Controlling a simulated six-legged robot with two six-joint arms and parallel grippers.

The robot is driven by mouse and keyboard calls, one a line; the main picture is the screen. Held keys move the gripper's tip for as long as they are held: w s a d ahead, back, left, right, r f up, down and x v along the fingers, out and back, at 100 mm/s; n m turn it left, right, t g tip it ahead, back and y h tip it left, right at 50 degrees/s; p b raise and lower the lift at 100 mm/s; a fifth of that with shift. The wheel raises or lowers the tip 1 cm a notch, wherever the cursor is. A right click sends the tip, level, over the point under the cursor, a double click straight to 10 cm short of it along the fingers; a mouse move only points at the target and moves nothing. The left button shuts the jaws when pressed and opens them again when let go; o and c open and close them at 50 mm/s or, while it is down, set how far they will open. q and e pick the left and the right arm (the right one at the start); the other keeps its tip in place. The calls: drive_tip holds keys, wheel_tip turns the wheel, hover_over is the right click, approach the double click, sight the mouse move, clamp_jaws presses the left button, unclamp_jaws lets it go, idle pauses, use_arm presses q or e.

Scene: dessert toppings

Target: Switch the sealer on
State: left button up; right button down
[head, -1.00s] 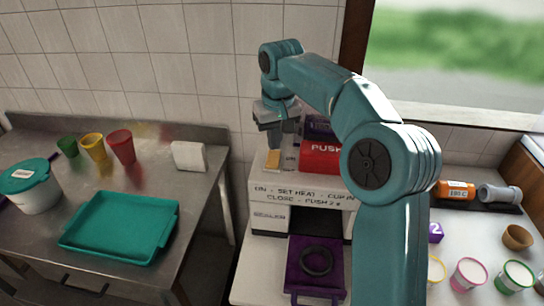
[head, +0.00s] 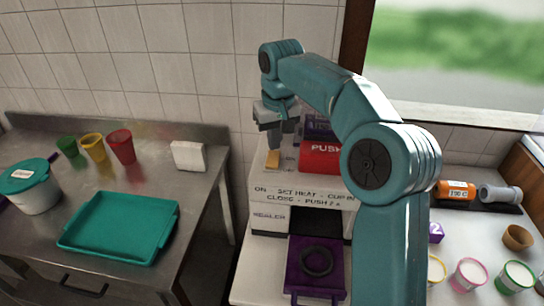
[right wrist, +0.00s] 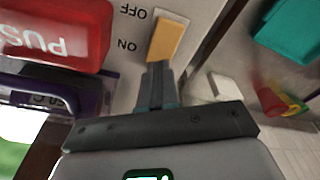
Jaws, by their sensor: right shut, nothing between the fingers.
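The sealer (head: 272,196) is a white machine with printed steps on its front and a red PUSH block (head: 320,158) on top. Its yellow switch (head: 273,159) sits on the top left, and in the right wrist view the switch (right wrist: 168,40) lies beside the printed OFF and ON words. My right gripper (head: 276,146) is shut and empty, pointing down over the switch. In the right wrist view its fingertips (right wrist: 160,68) are at the ON end of the switch; I cannot tell whether they touch. My left gripper is not in view.
A purple cup tray (head: 305,288) sticks out of the sealer's front. A teal tray (head: 168,203), coloured cups (head: 121,146), a white block (head: 188,156) and a lidded tub (head: 38,200) stand on the left steel table. Small cups (head: 470,274) stand at the right.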

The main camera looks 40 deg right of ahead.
sight(274, 154)
drive_tip(key=shift+f+b, duration=0.7)
drive_tip(key=shift+f, duration=0.3)
idle(0.4)
wheel_tip(274, 154, up, 7)
drive_tip(key=p, duration=0.7)
drive_tip(key=shift+r, duration=0.15)
drive_tip(key=shift+s+a, duration=0.1)
idle(0.5)
